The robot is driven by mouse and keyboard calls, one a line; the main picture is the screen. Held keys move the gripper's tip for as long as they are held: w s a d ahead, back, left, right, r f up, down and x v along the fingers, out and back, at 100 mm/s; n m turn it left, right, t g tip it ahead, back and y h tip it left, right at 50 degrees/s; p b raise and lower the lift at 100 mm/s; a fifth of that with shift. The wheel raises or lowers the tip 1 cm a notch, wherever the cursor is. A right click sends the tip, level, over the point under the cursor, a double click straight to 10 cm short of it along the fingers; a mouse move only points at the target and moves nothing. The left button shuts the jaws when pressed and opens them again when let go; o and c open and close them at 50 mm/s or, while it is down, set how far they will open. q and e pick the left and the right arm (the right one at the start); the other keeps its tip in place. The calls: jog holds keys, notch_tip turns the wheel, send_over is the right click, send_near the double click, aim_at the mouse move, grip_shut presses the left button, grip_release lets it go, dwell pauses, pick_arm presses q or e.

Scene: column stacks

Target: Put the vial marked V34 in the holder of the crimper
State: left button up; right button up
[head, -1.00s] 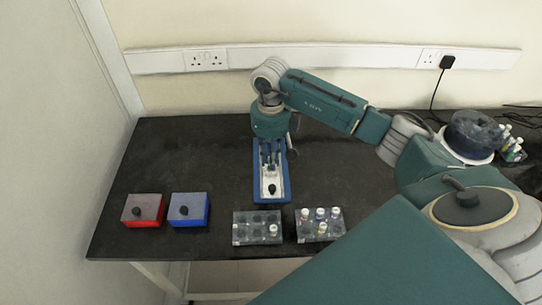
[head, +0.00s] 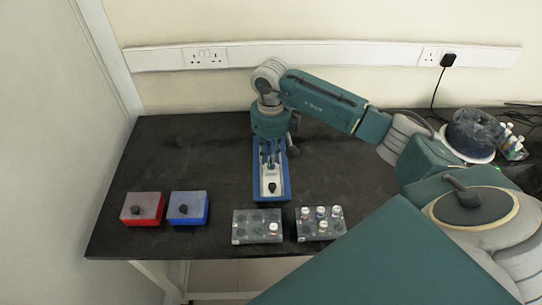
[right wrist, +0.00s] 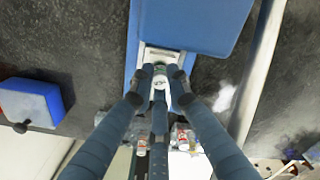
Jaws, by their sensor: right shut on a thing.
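The crimper (head: 286,190) is a blue base with a pale plate, standing mid-table; its blue body (right wrist: 190,22) also fills the top of the right wrist view. My right gripper (head: 269,160) reaches down over the crimper from behind. In the right wrist view its fingers (right wrist: 160,76) close on a small vial with a white top (right wrist: 160,83), right over the pale plate. The mark on this vial is too small to read. I cannot tell whether the vial touches the holder, which the fingers partly hide. My left gripper is out of view.
A grey rack (head: 243,237) with one vial and another rack (head: 324,236) with several vials stand near the front edge. A red box (head: 150,219) and a blue box (head: 199,219) are at left. A round dark device (head: 473,132) stands at back right.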

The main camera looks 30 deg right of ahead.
jog(key=shift+f, duration=0.15)
jog(key=shift+f+b, duration=0.35)
jog(key=o, duration=1.2)
jog(key=shift+r, duration=0.15)
jog(key=shift+w+d+r+p, duration=0.1)
jog(key=shift+w+r+p, duration=0.05)
jog(key=shift+r+p, duration=0.5)
jog(key=shift+w+d+r+p, duration=0.1)
jog(key=shift+r+p, duration=0.35)
jog(key=shift+r, duration=0.3)
jog(key=shift+s+r+p, duration=0.2)
jog(key=shift+r+p, duration=0.3)
jog(key=shift+r, duration=0.35)
jog(key=shift+r+p, duration=0.45)
jog(key=shift+r, duration=0.2)
